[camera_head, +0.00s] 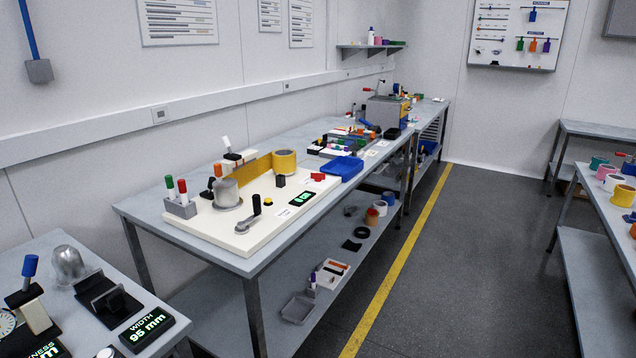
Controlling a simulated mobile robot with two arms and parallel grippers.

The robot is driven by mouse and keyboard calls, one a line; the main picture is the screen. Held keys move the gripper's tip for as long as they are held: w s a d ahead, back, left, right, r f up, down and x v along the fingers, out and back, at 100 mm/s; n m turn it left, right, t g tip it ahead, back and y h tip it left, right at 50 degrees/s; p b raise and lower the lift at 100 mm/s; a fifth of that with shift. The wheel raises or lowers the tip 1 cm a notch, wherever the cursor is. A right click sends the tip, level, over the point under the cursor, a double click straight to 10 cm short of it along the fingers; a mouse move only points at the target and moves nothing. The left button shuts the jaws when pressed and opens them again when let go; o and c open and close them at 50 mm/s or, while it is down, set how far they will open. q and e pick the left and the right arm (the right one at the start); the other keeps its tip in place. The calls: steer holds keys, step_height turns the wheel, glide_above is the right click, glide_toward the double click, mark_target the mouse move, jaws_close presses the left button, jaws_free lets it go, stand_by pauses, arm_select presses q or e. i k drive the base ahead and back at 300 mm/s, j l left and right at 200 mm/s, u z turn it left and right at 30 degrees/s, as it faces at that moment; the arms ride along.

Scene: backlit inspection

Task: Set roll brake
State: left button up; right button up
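A cream board (190,228) lies on the near end of the long grey table. A yellow roll (285,163) stands at its back, with a yellow strip (255,169) reaching left towards a grey cylinder (227,193). A small block with an upright white-tipped lever (227,144) sits behind the cylinder. A lever with a black knob (256,203) stands at the board's front edge. A small black block (280,181) and a red part (318,177) are near the roll. I cannot tell which part is the roll brake. Neither gripper is in view.
A nearer table (55,240) holds gauges. Open floor with a yellow line (402,250) runs along the right.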

mark_target(318, 177)
steer(key=i+u, duration=0.3)
steer(key=i+l+u, duration=0.1)
steer(key=l+u, duration=0.15)
steer(key=u, duration=0.15)
steer(key=i+l+u, duration=0.1)
steer(key=l+u, duration=0.4)
steer(key=u, duration=0.25)
